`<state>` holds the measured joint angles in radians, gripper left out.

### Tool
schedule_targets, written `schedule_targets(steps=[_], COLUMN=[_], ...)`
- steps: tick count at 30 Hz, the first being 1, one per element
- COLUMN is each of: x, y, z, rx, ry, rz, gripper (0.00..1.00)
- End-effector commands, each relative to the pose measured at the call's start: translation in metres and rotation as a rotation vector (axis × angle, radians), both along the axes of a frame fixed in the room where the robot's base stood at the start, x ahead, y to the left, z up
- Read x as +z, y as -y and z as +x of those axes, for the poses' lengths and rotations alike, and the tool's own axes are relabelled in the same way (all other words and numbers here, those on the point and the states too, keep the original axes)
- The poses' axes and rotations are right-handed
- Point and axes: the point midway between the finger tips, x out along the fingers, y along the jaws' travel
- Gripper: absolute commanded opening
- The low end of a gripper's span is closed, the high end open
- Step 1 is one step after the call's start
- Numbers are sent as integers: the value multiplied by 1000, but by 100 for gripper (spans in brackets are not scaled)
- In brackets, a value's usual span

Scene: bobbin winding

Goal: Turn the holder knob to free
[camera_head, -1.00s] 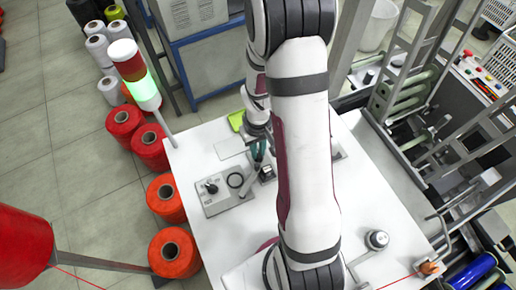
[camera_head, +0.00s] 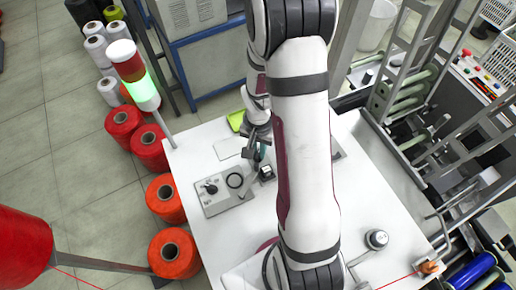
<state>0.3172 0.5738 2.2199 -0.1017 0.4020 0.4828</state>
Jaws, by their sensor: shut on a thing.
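My gripper (camera_head: 257,163) is at the plate's upper right end, past the ring and apart from the pointer knob. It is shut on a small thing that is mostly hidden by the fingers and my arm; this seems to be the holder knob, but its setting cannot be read. A small black block (camera_head: 266,173) stands close beside the gripper.
A signal tower (camera_head: 135,75) glows green at the left. Red and orange spools line the left side of the table. A round metal knob (camera_head: 376,239) stands at the right front.

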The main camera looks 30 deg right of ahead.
Motion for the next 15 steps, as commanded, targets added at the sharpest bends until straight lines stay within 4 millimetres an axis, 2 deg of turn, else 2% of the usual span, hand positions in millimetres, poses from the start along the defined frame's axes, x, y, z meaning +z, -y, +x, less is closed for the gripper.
schedule_targets(steps=[6, 15], x=[0, 0], y=[0, 0], z=[-1, -1], rx=[-132, -230], ry=[-1, -2], rz=[0, 1], gripper=[0, 0])
